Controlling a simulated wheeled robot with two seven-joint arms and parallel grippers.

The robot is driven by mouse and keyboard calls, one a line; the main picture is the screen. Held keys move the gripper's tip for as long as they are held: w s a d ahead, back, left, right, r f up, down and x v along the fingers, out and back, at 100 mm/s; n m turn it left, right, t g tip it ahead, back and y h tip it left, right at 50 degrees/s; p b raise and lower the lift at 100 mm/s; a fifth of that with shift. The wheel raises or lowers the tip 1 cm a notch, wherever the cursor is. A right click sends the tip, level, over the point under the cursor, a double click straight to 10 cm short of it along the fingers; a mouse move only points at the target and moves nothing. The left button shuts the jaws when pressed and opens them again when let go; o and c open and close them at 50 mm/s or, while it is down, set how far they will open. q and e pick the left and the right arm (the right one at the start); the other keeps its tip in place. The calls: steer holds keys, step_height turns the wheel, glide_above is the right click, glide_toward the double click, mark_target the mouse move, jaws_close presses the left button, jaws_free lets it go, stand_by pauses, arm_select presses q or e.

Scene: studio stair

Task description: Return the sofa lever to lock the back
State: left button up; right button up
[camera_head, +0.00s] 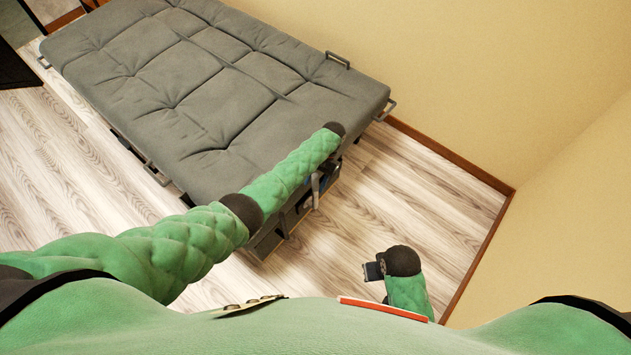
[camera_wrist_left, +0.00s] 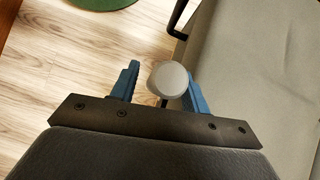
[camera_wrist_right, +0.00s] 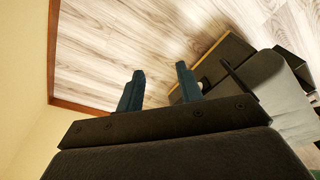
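The grey sofa (camera_head: 190,80) lies flat like a bed, its tufted cushions level. The sofa lever shows in the left wrist view as a pale round knob (camera_wrist_left: 168,80) on a dark stem; in the head view a grey bar (camera_head: 316,190) at the sofa's near end looks like it. My left gripper (camera_wrist_left: 163,88) is open, with the knob between its blue fingers. The knob overlaps the right finger in the picture; contact is unclear. A gap shows at the left finger. My right gripper (camera_wrist_right: 158,88) is open and empty, above the floor right of the sofa's near end (camera_head: 373,271).
Metal loops (camera_head: 338,60) stick out along the sofa's edges. Bare wood floor (camera_head: 400,190) lies between the sofa and the yellow wall (camera_head: 580,210) at right. A dark item (camera_head: 15,65) stands at the far left.

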arm_select(q)
steer(key=shift+w+d+r, duration=0.15)
steer(key=shift+w+r, duration=0.15)
steer(key=shift+r, duration=0.05)
steer(key=b+v, duration=0.1)
steer(key=v, duration=0.6)
arm_select(e)
steer(key=shift+s+r, duration=0.15)
steer(key=shift+r, duration=1.15)
steer(key=shift+s+r, duration=0.1)
steer(key=shift+r, duration=1.2)
arm_select(q)
steer(key=shift+s, duration=0.1)
steer(key=shift+f, duration=0.1)
